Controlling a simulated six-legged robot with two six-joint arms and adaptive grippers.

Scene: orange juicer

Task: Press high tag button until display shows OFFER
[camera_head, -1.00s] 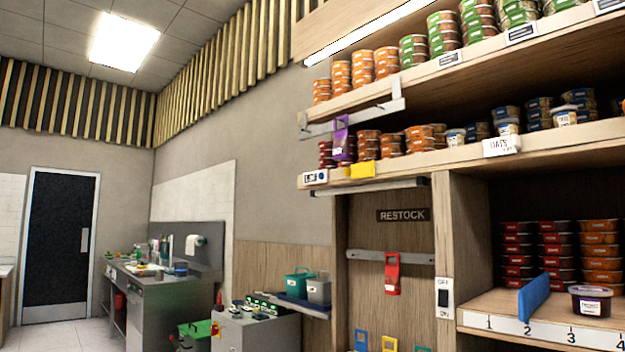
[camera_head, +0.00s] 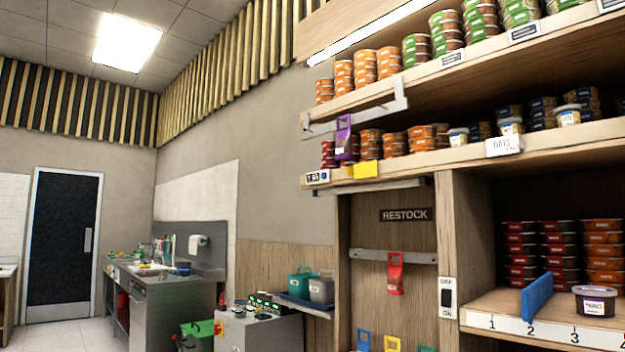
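Small tags sit along the shelf edges at right. On the top shelf edge are a white-and-dark tag (camera_head: 452,57), another tag (camera_head: 524,33) to its right, and a third tag (camera_head: 609,4) cut by the frame edge. The middle shelf edge carries a small tag with a dark blue spot (camera_head: 317,177) at its left end and a white tag (camera_head: 504,146) further right. The tag text is too small to read surely, and I cannot make out a clear button. Neither of my grippers is in view.
Tubs (camera_head: 390,62) fill the shelves. A purple hanging item (camera_head: 344,137) and a yellow block (camera_head: 366,170) are by the middle shelf. A RESTOCK sign (camera_head: 405,215), red hanging tag (camera_head: 395,273) and OFF/ON switch (camera_head: 447,298) are below. A grey machine (camera_head: 258,330) stands left of the shelving.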

